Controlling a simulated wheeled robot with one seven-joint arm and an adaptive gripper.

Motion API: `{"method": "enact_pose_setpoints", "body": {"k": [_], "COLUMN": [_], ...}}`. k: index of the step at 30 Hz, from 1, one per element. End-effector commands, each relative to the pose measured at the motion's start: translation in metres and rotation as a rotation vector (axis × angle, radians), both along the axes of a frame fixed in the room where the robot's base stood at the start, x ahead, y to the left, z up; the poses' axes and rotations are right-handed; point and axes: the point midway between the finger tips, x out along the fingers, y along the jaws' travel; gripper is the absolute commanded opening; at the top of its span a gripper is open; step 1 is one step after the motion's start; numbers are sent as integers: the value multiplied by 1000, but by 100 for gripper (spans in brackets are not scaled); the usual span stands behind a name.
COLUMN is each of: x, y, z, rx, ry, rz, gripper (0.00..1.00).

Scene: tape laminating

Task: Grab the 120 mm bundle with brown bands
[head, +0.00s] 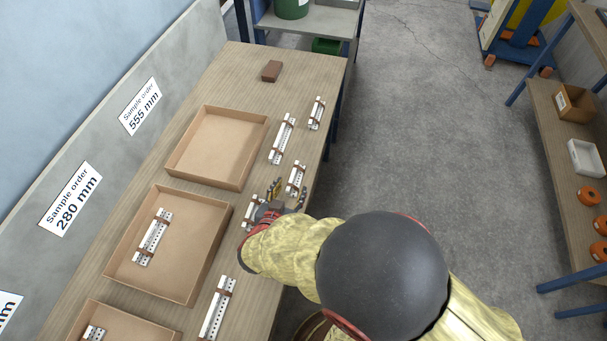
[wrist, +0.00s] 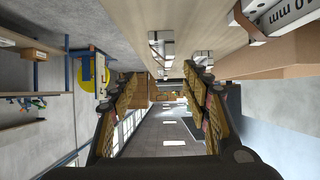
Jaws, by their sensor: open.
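Several white perforated bundles with brown bands lie on the wooden table (head: 243,78). Short ones are at the far right edge (head: 317,113), just beyond my gripper (head: 296,178), and partly hidden beside my gripper (head: 255,212). Their length labels are too small to read in the head view, so I cannot tell which is 120 mm. My gripper (head: 288,190) is open and empty, low over the table between the two nearer short bundles. In the wrist view, a banded bundle (wrist: 160,45) shows ahead between the open fingers (wrist: 162,74); another (wrist: 203,58) is by the right finger.
Longer bundles lie farther up (head: 282,138) and nearer (head: 217,308). Cardboard trays line the left side: one empty (head: 176,172), one holding a bundle (head: 153,237). A brown block (head: 271,71) sits at the far end. Open floor (head: 430,140) lies right.

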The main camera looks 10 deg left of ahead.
Motion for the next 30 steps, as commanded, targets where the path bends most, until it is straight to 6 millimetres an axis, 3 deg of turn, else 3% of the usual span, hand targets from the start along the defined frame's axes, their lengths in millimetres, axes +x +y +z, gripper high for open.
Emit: {"method": "enact_pose_setpoints", "body": {"k": [18,26,30], "x": [62,65,65], "y": [-2,-2,-2], "z": [-34,-34,-34], "rx": [3,2,2], "ry": [1,1,1], "rz": [-3,0,0], "gripper": [48,48,41]}}
